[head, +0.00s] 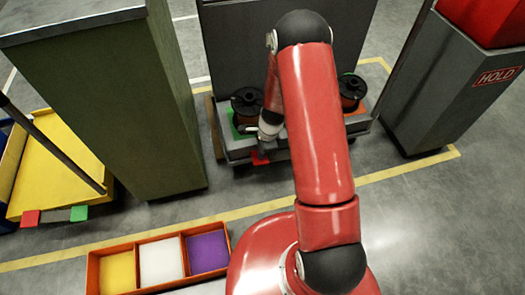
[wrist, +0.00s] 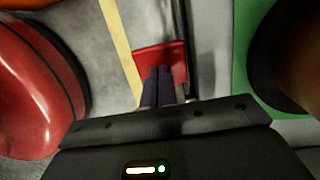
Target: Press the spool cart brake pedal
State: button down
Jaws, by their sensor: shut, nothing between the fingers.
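The spool cart (head: 238,148) stands at the back centre, a low grey cart with a black spool (head: 247,103) on a green patch and a copper-coloured spool (head: 352,90). A red pedal (head: 260,157) sticks out low on its front edge. The red pedal also shows in the wrist view (wrist: 162,53), at the upper middle. My gripper (wrist: 158,72) is shut and empty, its dark fingertips overlapping the pedal's near part in that view. I cannot tell whether they touch it. In the head view my arm hides part of the cart's front and middle.
A green cabinet (head: 100,100) stands left of the cart, a grey HOLD bin (head: 440,95) right. A yellow cart (head: 50,165) at far left has a red pedal (head: 30,218) and a green pedal (head: 79,213). An orange three-part tray (head: 92,275) lies in front. Floor at right is clear.

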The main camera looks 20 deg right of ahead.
aim_at(255, 159)
jog(key=shift+a+f+h+p, duration=0.25)
jog(key=shift+a+h+p, duration=0.15)
jog(key=shift+a+h, duration=0.1)
jog(key=shift+a+f+h, duration=0.3)
jog(key=shift+f+h, duration=0.35)
jog(key=shift+h, duration=0.15)
jog(key=shift+a+f+b, duration=0.2)
jog(key=shift+f+b, duration=0.05)
jog(key=shift+f, duration=0.3)
jog(key=shift+a+f+b, duration=0.2)
jog(key=shift+f, duration=0.3)
jog(key=shift+s+a+f, duration=0.1)
jog(key=shift+f, duration=0.1)
jog(key=shift+r, duration=0.15)
notch_tip(255, 159, up, 8)
jog(key=shift+r+p, duration=0.1)
jog(key=shift+p, duration=0.45)
